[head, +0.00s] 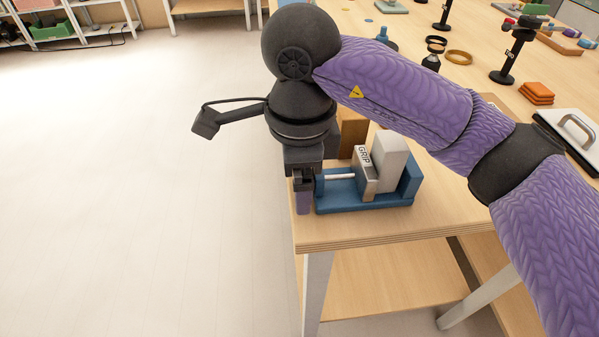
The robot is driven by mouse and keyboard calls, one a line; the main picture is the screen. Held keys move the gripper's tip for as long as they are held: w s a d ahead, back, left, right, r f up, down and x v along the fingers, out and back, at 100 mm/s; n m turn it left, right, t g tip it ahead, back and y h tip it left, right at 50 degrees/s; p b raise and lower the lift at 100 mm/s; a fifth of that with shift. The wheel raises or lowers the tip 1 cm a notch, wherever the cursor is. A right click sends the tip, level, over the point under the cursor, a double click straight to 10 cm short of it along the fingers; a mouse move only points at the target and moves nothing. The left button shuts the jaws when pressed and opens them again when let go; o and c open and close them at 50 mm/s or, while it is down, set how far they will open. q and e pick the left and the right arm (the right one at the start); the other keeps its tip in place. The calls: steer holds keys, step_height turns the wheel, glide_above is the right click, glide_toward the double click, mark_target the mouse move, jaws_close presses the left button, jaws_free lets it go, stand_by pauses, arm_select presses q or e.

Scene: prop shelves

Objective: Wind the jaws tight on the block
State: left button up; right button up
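A blue vise (366,205) stands near the left corner of the wooden table. Its grey sliding jaw (364,178) carries a "GRIP" label, and a pale screw rod (338,177) runs from it to the left end. A whitish block (391,160) stands upright between this jaw and the blue end jaw (410,178). I cannot tell whether a small gap remains beside the block. My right gripper (304,201) points down at the vise's left end, beside the screw. Any screw handle is hidden by the gripper, and its finger opening is unclear. My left gripper is out of view.
The table's left edge lies just beside the gripper, with open floor beyond. A brown block (353,134) is behind the vise.

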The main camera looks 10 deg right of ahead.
steer(key=c, duration=1.3)
steer(key=shift+o, duration=0.2)
steer(key=t+b, duration=0.2)
steer(key=f+t+b, duration=0.1)
steer(key=t+b, duration=0.1)
steer(key=b, duration=0.1)
steer(key=shift+s, duration=0.15)
steer(key=shift+r+t+b, duration=0.1)
steer(key=shift+t+b, duration=0.25)
steer(key=shift+t, duration=0.25)
steer(key=shift+s+r, duration=0.1)
steer(key=shift+r, duration=0.1)
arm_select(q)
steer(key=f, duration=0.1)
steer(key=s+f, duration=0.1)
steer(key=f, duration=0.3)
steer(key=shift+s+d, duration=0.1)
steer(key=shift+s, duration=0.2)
arm_select(e)
steer(key=shift+r, duration=0.15)
